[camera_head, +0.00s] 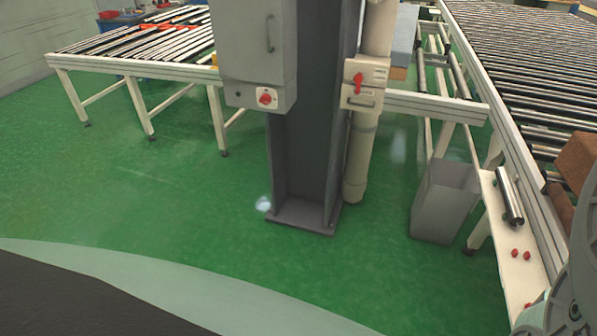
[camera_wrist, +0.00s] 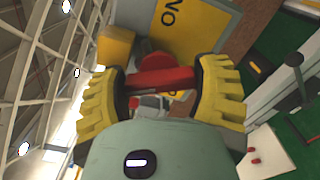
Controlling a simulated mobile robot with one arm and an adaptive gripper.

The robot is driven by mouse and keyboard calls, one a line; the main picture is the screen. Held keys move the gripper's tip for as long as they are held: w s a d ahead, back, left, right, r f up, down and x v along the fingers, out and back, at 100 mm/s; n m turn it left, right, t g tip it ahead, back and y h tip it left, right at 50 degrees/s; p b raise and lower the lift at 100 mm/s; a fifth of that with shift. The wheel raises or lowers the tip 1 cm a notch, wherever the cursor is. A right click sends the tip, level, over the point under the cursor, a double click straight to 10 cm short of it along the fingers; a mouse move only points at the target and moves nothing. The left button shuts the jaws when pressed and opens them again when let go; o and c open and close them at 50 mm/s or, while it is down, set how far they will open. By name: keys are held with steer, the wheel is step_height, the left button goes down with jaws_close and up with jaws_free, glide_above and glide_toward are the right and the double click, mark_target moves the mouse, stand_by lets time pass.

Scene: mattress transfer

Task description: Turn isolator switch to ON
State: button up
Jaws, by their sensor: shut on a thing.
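In the wrist view, a red bar-shaped handle (camera_wrist: 160,78) lies between the yellow ribbed fingers of my gripper (camera_wrist: 160,86), with a finger against each end. It spans roughly level across the picture. A red round part shows just behind it. Behind is a yellow plate (camera_wrist: 200,32) with dark letters, cut off at the top and turned, that seem to read ON. My gripper and this handle are outside the head view. In the head view, a pole-mounted box carries a red switch handle (camera_head: 358,83), and a grey cabinet has a red rotary knob (camera_head: 266,98).
The grey cabinet (camera_head: 250,45) and a dark steel column (camera_head: 305,150) stand mid-picture in the head view. Roller conveyors lie at back left (camera_head: 130,68) and right (camera_head: 520,60). A grey bin (camera_head: 440,205) stands by the right one. Green floor is clear at front left.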

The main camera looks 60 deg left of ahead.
steer(key=m+b, duration=0.1)
steer(key=b, duration=0.1)
steer(key=m+b, duration=0.2)
steer(key=shift+f, duration=0.3)
steer(key=shift+r+m+b, duration=0.15)
steer(key=shift+m+b, duration=0.8)
steer(key=shift+m, duration=0.15)
steer(key=shift+r+m, duration=0.15)
steer(key=shift+m, duration=0.15)
steer(key=o, duration=1.2)
steer(key=shift+a, duration=0.1)
steer(key=v, duration=1.2)
